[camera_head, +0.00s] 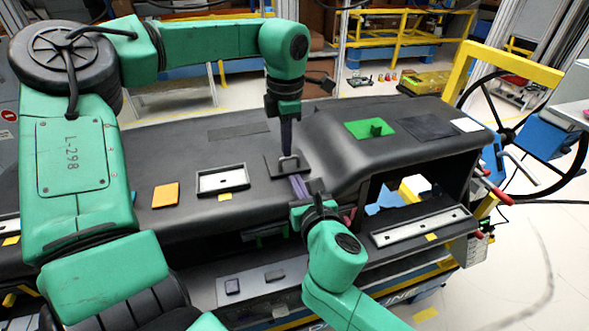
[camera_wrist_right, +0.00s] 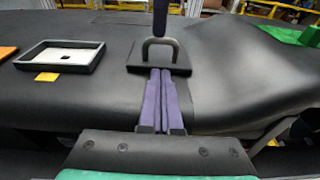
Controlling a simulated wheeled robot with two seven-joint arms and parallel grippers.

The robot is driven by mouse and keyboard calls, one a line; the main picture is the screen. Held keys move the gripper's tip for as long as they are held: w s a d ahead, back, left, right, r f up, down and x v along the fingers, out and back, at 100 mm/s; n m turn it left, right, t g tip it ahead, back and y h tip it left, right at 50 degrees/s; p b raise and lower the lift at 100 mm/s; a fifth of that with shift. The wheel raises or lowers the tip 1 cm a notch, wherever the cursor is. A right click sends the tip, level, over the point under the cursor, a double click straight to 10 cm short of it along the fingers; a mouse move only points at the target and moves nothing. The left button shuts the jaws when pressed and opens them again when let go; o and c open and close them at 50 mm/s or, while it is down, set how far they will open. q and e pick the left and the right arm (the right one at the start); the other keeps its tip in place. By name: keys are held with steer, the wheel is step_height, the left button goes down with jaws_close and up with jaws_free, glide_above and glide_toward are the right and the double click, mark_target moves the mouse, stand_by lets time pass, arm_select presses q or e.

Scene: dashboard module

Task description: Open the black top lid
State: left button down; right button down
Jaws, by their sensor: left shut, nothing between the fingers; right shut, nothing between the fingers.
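The black top lid (camera_head: 277,171) is a flat dark plate with a grey loop handle (camera_head: 289,160) on top of the black dashboard. It lies flat; the lid also shows in the right wrist view (camera_wrist_right: 178,62), with the upright handle (camera_wrist_right: 160,42) at its middle. My left gripper (camera_head: 287,149) points straight down, shut, with its tips at the handle; the exact contact is unclear. My right gripper (camera_head: 295,181) is shut and reaches up from the front. In the right wrist view its purple fingertips (camera_wrist_right: 160,73) overlap the lid's front edge just below the handle; I cannot tell whether they touch.
A framed white tray (camera_head: 222,180) and an orange square (camera_head: 165,195) lie left of the lid. The dashboard (camera_head: 320,125) rises into a hump at right, with a green plate (camera_head: 371,129) on it. An opening below holds a white strip (camera_head: 420,226).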

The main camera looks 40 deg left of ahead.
mark_target(290, 158)
arm_select(q)
steer(key=shift+d, duration=0.1)
arm_select(e)
steer(key=shift+w+a+r, duration=0.7)
steer(key=shift+a+r, duration=0.2)
steer(key=shift+r, duration=0.05)
steer(key=shift+r, duration=0.1)
arm_select(q)
steer(key=shift+s+d, duration=0.1)
arm_select(e)
steer(key=shift+w+a+r, duration=0.2)
steer(key=shift+a+r, duration=0.1)
steer(key=shift+r, duration=0.2)
arm_select(q)
steer(key=shift+s+r, duration=0.1)
steer(key=c, duration=1.5)
jaws_free()
steer(key=o, duration=0.5)
steer(key=shift+c, duration=0.2)
arm_select(e)
steer(key=shift+r, duration=0.1)
arm_select(q)
steer(key=shift+o, duration=0.6)
steer(key=shift+d, duration=0.1)
arm_select(e)
steer(key=shift+r, duration=0.1)
